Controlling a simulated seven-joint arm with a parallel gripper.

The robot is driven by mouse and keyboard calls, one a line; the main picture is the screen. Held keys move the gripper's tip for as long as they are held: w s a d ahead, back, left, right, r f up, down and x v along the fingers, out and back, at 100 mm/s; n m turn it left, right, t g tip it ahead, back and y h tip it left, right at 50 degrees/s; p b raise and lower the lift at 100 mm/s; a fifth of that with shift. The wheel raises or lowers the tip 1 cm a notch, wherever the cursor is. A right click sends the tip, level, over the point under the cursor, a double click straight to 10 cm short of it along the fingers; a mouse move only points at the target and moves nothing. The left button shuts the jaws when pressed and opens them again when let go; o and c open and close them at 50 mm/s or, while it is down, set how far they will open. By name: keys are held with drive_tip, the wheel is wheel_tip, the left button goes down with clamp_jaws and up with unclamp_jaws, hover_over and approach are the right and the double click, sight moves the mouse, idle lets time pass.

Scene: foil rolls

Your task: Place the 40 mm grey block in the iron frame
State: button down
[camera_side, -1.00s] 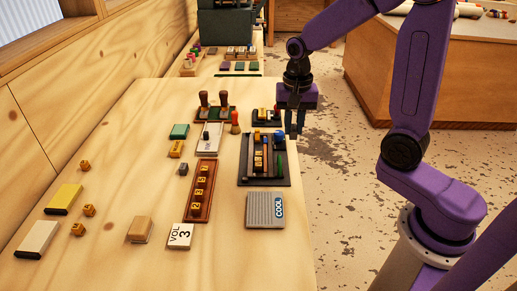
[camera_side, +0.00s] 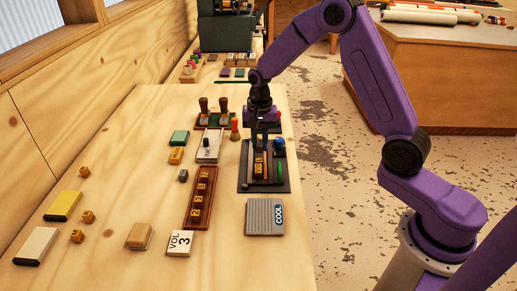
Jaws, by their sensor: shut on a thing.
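The dark iron frame (camera_side: 246,184) lies on the right of the table. It holds a long strip with yellow-and-dark pieces (camera_side: 259,168), a green strip (camera_side: 280,172) and a blue knob (camera_side: 279,143). My gripper (camera_side: 262,147) points down over the frame's far end. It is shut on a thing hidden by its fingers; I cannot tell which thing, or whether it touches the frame. A small dark grey block (camera_side: 183,175) lies on the table left of the brown numbered rack (camera_side: 201,198); its size cannot be read.
A ribbed grey "COOL" block (camera_side: 264,217) lies just in front of the frame. Two stamps in a holder (camera_side: 214,112) and a red-topped peg (camera_side: 234,129) stand beside my gripper on the left. The table's left front has bare room between small blocks.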

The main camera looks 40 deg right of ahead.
sight(258, 143)
drive_tip(key=shift+w+f, duration=0.25)
drive_tip(key=shift+f, duration=1.6)
drive_tip(key=shift+f, duration=0.15)
drive_tip(key=c, duration=1)
unclamp_jaws()
drive_tip(key=shift+a, duration=0.1)
